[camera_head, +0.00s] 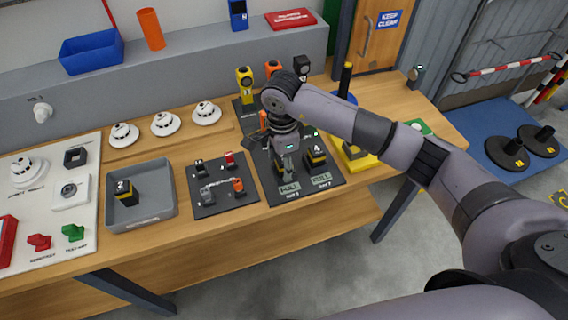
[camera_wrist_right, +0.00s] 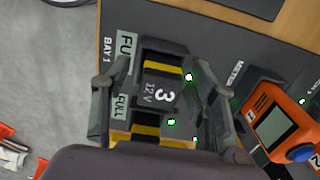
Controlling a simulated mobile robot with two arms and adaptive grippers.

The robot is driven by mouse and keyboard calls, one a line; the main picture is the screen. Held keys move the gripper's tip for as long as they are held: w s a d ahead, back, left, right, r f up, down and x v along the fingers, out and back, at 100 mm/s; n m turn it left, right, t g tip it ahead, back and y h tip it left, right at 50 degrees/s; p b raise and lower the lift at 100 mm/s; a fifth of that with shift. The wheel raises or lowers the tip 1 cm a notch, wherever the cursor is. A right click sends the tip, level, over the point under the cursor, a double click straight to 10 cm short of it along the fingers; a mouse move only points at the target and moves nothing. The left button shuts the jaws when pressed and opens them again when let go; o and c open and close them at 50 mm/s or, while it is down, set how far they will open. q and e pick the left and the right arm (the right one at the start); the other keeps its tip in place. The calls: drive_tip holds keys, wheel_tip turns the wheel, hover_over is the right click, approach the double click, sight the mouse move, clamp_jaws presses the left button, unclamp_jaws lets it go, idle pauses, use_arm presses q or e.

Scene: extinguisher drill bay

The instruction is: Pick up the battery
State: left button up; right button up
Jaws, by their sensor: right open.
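The black battery marked 3 (camera_wrist_right: 160,95), labelled 12 V with a yellow band, sits in the charger bay by a FULL label in the right wrist view. My right gripper (camera_wrist_right: 163,105) is open, its fingers on either side of this battery; I cannot tell whether they touch it. In the head view my right gripper (camera_head: 289,172) points down over the left bay and mostly hides that battery. The battery marked 4 (camera_head: 316,152) sits in the right bay. The battery marked 2 (camera_head: 125,192) stands in a grey tray (camera_head: 161,216). My left gripper is out of view.
An orange meter (camera_wrist_right: 280,128) lies close beside the gripper in the right wrist view. A dark mat with small connectors (camera_head: 210,210) is left of the charger (camera_head: 290,202). A yellow instrument (camera_head: 245,85) and a yellow-based stand (camera_head: 358,163) are behind and to the right.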

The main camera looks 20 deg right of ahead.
drive_tip(key=shift+c, duration=0.3)
clamp_jaws()
idle(0.4)
